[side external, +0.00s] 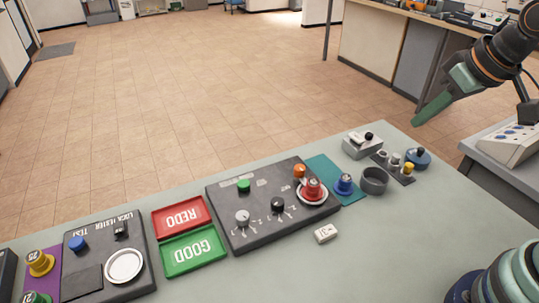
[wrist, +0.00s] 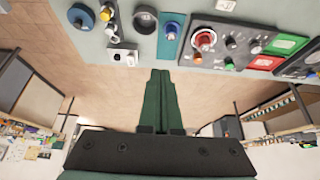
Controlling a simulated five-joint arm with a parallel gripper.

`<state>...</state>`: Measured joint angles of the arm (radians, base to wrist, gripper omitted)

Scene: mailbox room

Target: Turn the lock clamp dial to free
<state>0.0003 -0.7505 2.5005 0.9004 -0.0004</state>
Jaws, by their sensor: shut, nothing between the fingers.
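My gripper (side external: 418,122) is shut and empty, raised above the floor beyond the bench's right end. In the wrist view the green fingers (wrist: 160,73) are pressed together, clear of the bench. The dark control panel (side external: 225,234) has a grey dial (side external: 242,218) and a black dial (side external: 278,204) with tick marks. The black dial also shows in the wrist view (wrist: 231,43). A second dark panel (side external: 145,272), labelled as a lock test, has a blue knob (side external: 77,243) and a small black part (side external: 120,229). I cannot read which dial is the lock clamp or its setting.
The red REDO tray (side external: 182,231) and green GOOD tray (side external: 222,257) lie between the panels. A red button (side external: 312,188), blue knob (side external: 344,183), dark ring (side external: 374,180) and switch box (side external: 362,144) crowd the bench's right part. The front bench top is mostly clear.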

